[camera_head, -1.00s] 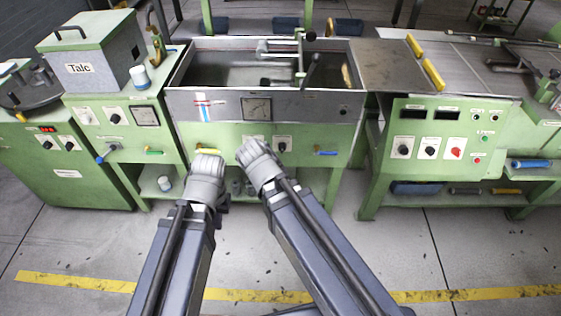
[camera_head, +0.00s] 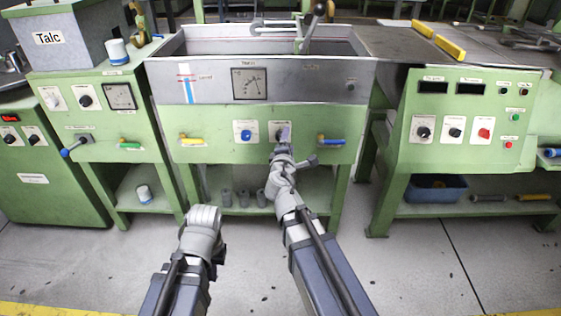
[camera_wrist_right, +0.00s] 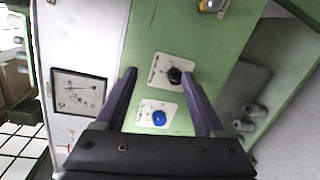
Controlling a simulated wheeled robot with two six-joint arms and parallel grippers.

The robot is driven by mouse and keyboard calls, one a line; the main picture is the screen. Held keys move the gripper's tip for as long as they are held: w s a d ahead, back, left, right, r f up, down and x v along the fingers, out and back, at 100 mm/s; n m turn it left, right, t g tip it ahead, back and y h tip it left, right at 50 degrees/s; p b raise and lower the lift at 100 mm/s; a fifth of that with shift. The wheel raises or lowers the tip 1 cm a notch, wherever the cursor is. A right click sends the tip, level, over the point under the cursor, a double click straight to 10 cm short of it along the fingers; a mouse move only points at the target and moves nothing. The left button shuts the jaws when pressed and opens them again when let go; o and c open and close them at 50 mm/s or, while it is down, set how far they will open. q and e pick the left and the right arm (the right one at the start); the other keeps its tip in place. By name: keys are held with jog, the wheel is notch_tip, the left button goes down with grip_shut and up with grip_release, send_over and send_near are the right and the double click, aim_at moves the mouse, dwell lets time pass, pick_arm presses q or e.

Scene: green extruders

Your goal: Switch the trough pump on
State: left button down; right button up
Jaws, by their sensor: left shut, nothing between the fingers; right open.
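The trough (camera_head: 200,85) has a green front panel with two knobs on white plates, a blue knob (camera_head: 246,134) and a black knob to its right. Their labels are too small to read. My right gripper (camera_head: 284,138) is at the black knob and partly covers it in the head view. In the right wrist view the fingers (camera_wrist_right: 160,74) are open, with the black knob (camera_wrist_right: 175,76) between the tips, closer to the right finger. The blue knob (camera_wrist_right: 159,118) shows lower between the fingers. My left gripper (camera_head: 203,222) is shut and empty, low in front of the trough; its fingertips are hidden.
A valve with a yellow handle (camera_head: 191,140) is left of the knobs, and one with a blue handle (camera_head: 331,141) right. A gauge (camera_head: 249,83) is above. Green cabinets (camera_head: 462,130) stand on both sides. Floor in front is clear.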

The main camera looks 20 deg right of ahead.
pick_arm(q)
notch_tip(320, 180, down, 9)
jog(key=b, duration=0.7)
jog(key=shift+f, duration=0.15)
pick_arm(e)
notch_tip(320, 180, down, 6)
jog(key=w+a+n+t+y, duration=0.1)
jog(key=w+n+t+y, duration=0.1)
jog(key=n, duration=0.4)
jog(key=shift+w+f+n+y, duration=0.15)
jog(key=shift+f+n+y, duration=0.15)
jog(key=shift+y, duration=0.1)
jog(key=shift+a+r, duration=0.1)
jog(key=w+d, duration=0.1)
jog(key=w, duration=0.6)
jog(key=shift+w+d, duration=0.25)
jog(key=shift+w, duration=0.1)
jog(key=shift+c, duration=0.3)
grip_shut()
